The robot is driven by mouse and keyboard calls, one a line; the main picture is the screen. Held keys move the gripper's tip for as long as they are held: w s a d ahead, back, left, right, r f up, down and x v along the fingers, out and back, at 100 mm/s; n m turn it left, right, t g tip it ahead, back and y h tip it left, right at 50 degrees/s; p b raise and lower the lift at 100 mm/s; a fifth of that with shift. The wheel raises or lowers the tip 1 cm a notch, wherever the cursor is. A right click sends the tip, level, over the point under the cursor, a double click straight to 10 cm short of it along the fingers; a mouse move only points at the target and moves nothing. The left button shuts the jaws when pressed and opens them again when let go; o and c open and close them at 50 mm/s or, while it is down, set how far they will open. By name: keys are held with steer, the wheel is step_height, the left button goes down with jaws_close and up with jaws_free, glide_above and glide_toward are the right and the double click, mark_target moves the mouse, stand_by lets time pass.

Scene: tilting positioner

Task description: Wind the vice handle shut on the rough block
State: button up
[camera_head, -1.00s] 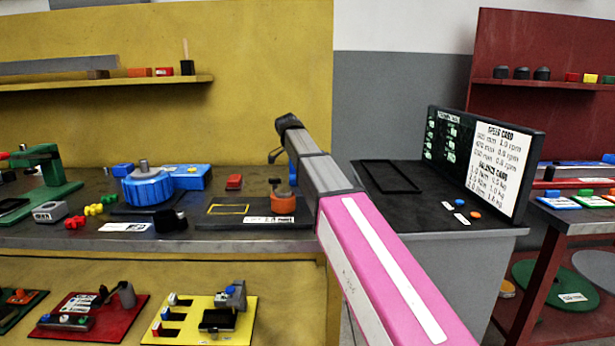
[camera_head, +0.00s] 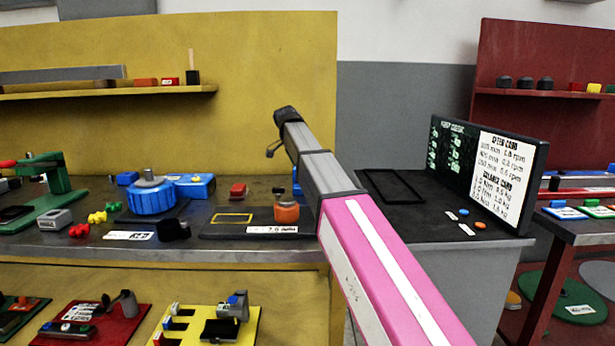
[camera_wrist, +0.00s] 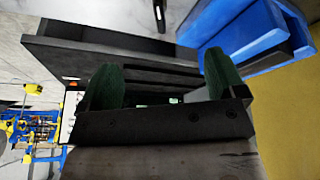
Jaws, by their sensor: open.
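I cannot make out the vice, its handle or the rough block for certain in any view. A small grey block (camera_head: 53,219) with a pale top lies on the bench at the left, beside a green stand (camera_head: 50,178); I cannot tell whether it is the rough block. My gripper (camera_wrist: 160,85) shows in the wrist view with its two green-padded fingers wide apart and nothing between them. In the head view my arm reaches up from the lower right and its dark end is above the bench's right end, so the fingers are not seen there.
A blue round positioner (camera_head: 151,197) and an orange knob (camera_head: 287,212) stand on the dark bench (camera_head: 230,252). A black screen (camera_head: 488,170) stands right of my arm. Red (camera_head: 97,333) and yellow (camera_head: 186,339) boards with fittings sit lower. A blue bin (camera_wrist: 240,40) shows in the wrist view.

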steer(key=w+d+n+g+y, duration=0.2)
steer(key=d+n+y, duration=0.2)
steer(key=n, duration=1.3)
step_height(320, 180, down, 10)
steer(key=shift+a+f, duration=0.1)
steer(key=c, duration=0.9)
